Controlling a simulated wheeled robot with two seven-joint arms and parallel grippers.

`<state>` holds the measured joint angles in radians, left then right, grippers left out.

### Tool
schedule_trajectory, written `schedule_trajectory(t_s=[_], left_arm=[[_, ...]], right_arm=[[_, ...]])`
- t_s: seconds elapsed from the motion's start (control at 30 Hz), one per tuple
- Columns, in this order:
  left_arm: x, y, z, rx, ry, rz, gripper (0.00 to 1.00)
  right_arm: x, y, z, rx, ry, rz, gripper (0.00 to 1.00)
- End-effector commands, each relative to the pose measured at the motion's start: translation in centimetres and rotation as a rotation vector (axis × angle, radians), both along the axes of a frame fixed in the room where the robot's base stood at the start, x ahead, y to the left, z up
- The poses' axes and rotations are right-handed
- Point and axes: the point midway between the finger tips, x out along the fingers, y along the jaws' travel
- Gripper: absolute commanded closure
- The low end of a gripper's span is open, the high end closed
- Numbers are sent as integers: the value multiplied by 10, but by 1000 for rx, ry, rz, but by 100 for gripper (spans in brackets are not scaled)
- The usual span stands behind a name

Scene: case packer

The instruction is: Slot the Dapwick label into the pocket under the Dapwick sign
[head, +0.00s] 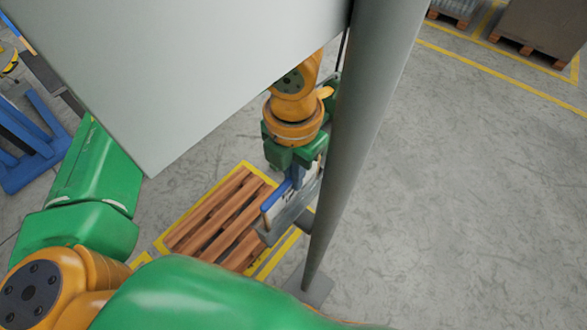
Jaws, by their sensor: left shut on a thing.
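My left gripper (294,178) is behind the grey post, pointing down. It is shut on a thin piece with a blue edge (274,200), which I take to be the Dapwick label; its printing cannot be read. Just below it is a grey, tray-like holder (270,231) beside the post, likely the pocket. The post and gripper partly hide both, so I cannot tell whether the label is inside it or only close. A large pale panel (220,60), likely the sign, fills the upper left with no lettering visible. My right gripper is not in view.
The grey post (355,130) stands on a floor plate (314,287) close to my left gripper. A wooden pallet (218,214) lies inside yellow floor lines behind. A blue frame (38,140) is at the left. Loaded pallets stand at the upper right. The floor on the right is clear.

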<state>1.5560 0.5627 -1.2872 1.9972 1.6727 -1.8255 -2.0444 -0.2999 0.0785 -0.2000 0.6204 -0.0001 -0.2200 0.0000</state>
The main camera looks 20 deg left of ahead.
Motion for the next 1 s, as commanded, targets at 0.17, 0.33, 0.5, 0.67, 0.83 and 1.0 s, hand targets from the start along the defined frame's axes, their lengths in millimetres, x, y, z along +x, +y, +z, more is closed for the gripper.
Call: schedule_trajectory(t_s=[0.17, 0.33, 0.5, 0.67, 0.83, 1.0], left_arm=[[0, 0, 0, 0, 0, 0, 83], [0, 0, 0, 0, 0, 0, 58], [0, 0, 0, 0, 0, 0, 58], [1, -1, 19, -2, -3, 0, 58], [0, -1, 56, -2, -2, 1, 58], [0, 0, 71, 0, 0, -1, 58]], right_arm=[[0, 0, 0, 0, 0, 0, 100], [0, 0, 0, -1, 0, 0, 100], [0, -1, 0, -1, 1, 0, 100], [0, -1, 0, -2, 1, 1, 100], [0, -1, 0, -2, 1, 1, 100], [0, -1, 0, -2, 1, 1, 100]])
